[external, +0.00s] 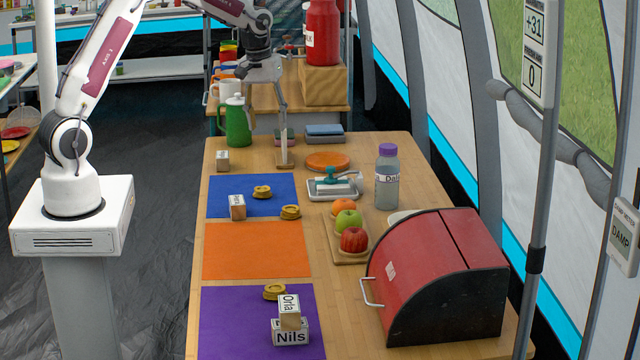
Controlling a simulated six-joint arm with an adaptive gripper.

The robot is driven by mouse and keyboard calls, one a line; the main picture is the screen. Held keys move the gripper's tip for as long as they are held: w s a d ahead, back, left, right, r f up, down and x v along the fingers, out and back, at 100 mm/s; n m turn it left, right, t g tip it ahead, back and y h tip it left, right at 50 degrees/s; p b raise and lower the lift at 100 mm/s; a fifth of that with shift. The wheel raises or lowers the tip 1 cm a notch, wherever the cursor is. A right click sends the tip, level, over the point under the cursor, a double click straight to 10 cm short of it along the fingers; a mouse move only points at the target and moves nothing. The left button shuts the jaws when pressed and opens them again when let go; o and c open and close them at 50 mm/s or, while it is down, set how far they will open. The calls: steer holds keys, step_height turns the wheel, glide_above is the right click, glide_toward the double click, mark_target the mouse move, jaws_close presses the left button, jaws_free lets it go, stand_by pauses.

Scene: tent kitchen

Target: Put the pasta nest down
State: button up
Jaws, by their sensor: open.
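Three yellow-brown pasta nests show in the external view. One nest (262,192) lies on the blue mat (225,187), toward its far right part. A second nest (290,212) lies at the blue mat's near right corner. A third nest (274,291) lies on the purple mat (225,325), behind the stacked name blocks. My gripper (264,76) is open, high over the far end of the table, well apart from the nests. I see nothing held in it, though its fingertips are small and hard to make out.
The orange mat (257,250) is bare. Blocks marked Orla (289,312) and Nils (290,332) are stacked on the purple mat. A green pot (238,125), a thin upright stand (284,130), a bottle (387,180), a fruit board (346,255) and a red bread bin (430,265) stand around.

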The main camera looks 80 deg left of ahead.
steer(key=s+d+r+m+t, duration=0.1)
steer(key=s+d+r+m, duration=0.25)
steer(key=d+r, duration=0.4)
steer(key=s+d+r+m+t, duration=0.1)
steer(key=s+d+r+m, duration=0.3)
steer(key=d, duration=0.6)
steer(key=s+d+m+t, duration=0.1)
steer(key=s+d+m, duration=0.2)
steer(key=s+d, duration=0.2)
steer(key=s+d+r+m+t, duration=0.1)
steer(key=s+d+m, duration=0.2)
steer(key=s, duration=0.9)
steer(key=d, duration=0.3)
steer(key=shift+s+d+r+h, duration=0.2)
steer(key=shift+s+r+h, duration=0.05)
steer(key=shift+h, duration=0.15)
